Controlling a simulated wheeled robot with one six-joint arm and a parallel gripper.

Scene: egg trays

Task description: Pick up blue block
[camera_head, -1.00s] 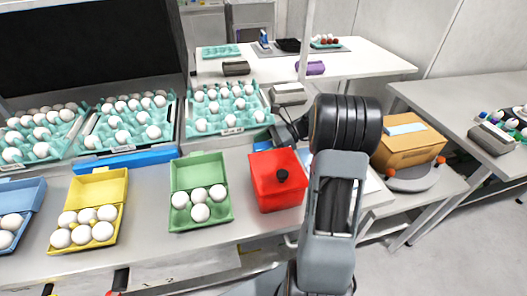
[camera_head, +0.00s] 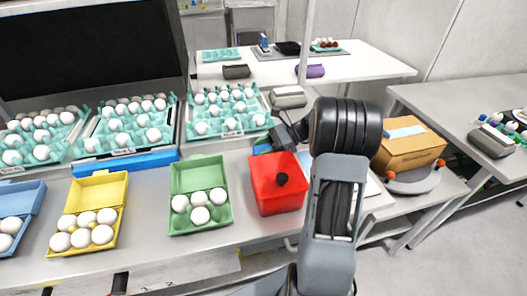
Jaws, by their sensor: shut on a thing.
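A small blue block (camera_head: 261,149) shows behind the red box, near the back of the counter. Only part of it is visible. My gripper (camera_head: 269,144) reaches down to it from the right and is shut on it. The fingertips are small and partly hidden by the red box and my arm, so I cannot tell whether the block is clear of the counter.
A red box (camera_head: 274,198) with a black knob stands just in front of the block. Green (camera_head: 204,229) and yellow (camera_head: 97,182) egg cartons sit to the left. Teal egg trays (camera_head: 228,132) line the back. A cardboard box (camera_head: 408,152) stands right.

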